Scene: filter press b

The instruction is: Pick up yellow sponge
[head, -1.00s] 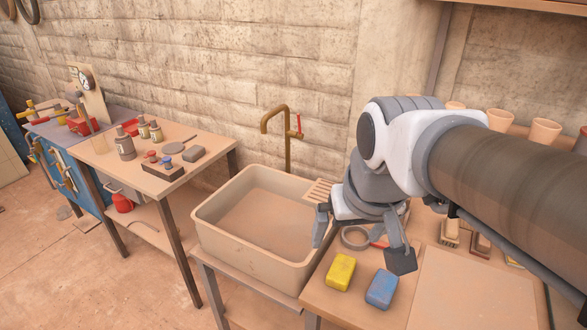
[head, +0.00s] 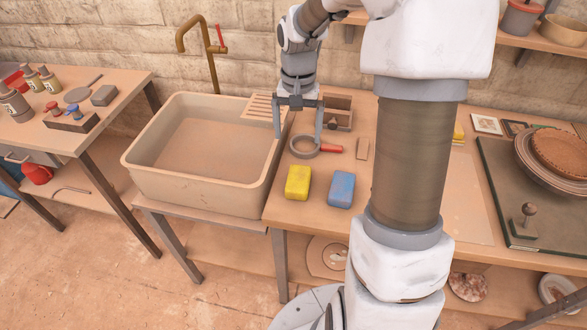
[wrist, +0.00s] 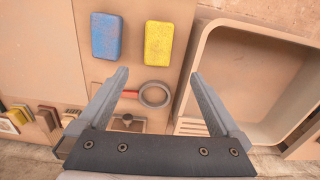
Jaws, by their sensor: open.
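The yellow sponge (head: 298,183) lies on the wooden table near its front left corner, beside the sink. The blue sponge (head: 341,189) lies just right of it. My gripper (head: 298,138) is open and empty above the table, behind the yellow sponge and over the ring of a red-handled tool. In the wrist view the yellow sponge (wrist: 158,43) is at the top middle, beyond the open fingers of my gripper (wrist: 158,75). The blue sponge (wrist: 106,36) is to its left there. Both sponges are fully visible and apart from the fingers.
The ring tool with a red handle (head: 304,147) lies behind the sponges. The beige sink (head: 135,166) stands to the left. A small wooden box (head: 338,108) is farther back. A green board (head: 510,205) with a round wheel lies at the right. The table's front edge is close to the sponges.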

